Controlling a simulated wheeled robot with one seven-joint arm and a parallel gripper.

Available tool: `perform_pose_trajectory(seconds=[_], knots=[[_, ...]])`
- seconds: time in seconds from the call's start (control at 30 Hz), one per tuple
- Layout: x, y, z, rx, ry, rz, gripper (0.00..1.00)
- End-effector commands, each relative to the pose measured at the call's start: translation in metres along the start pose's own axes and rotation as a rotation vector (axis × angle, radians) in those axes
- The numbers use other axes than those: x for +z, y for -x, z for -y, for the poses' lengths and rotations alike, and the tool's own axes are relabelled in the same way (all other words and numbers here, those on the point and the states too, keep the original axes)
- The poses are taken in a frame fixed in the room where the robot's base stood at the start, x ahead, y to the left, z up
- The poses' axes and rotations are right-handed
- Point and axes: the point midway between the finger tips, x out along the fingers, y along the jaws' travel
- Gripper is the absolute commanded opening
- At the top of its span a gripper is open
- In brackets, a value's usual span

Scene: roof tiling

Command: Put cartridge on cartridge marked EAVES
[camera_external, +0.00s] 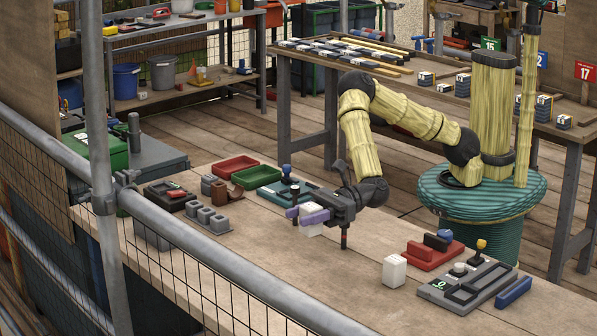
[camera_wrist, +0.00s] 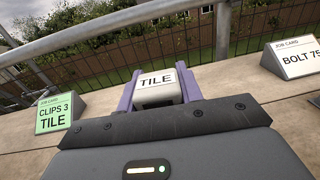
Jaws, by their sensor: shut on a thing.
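My gripper (camera_external: 305,214) is above the worktop, its purple fingers shut on a white cartridge (camera_external: 312,229). In the wrist view the cartridge (camera_wrist: 158,88) sits between the fingers, and the label on it reads TILE. Another white block (camera_external: 394,271) stands upright on the worktop, to the right of my gripper and nearer the camera, apart from it. No lettering can be read on that block. The word EAVES cannot be read in either view.
A grey control panel (camera_external: 466,287) with a yellow-knobbed lever and a red holder (camera_external: 434,254) stand at the right. Red (camera_external: 235,167) and green (camera_external: 254,177) trays lie behind my gripper. Job cards CLIPS 3 TILE (camera_wrist: 59,113) and BOLT 75 (camera_wrist: 293,58) flank the held cartridge in the wrist view.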

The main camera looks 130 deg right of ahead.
Motion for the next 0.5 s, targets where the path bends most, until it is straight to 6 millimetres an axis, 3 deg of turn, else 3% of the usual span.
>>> perform_pose_trajectory(seconds=[0.27, 0.5], knots=[[0.019, 0.025, 0.067, 0.066, 0.004, -0.004, 0.13], [0.023, 0.072, 0.12, 0.171, 0.001, -0.007, 0.13]])
